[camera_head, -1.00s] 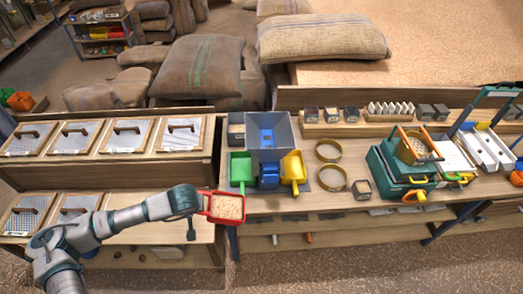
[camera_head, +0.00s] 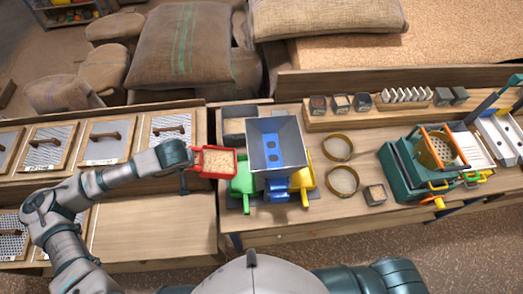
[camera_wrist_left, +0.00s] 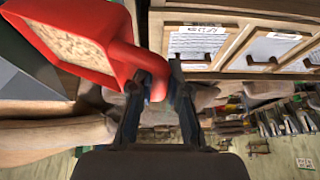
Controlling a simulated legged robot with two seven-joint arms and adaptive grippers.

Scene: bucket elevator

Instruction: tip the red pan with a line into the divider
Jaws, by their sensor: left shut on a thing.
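The red pan (camera_head: 216,162), filled with pale grain, is held roughly level just left of the divider. My left gripper (camera_head: 190,161) is shut on its handle; the left wrist view shows the two fingers (camera_wrist_left: 157,80) around the red handle, with the pan (camera_wrist_left: 75,40) at upper left. The divider (camera_head: 261,140) is a grey open-topped hopper with blue parts inside and below. A green pan (camera_head: 241,182) stands at its left foot, partly under the red pan, and a yellow pan (camera_head: 304,181) at its right. My right gripper is not in view.
Two brass rings (camera_head: 338,148) and a small sample box (camera_head: 375,194) lie right of the divider. A green machine (camera_head: 405,170) stands further right. Framed trays with handles (camera_head: 107,140) fill the left bench. Bare bench shows in front of the divider.

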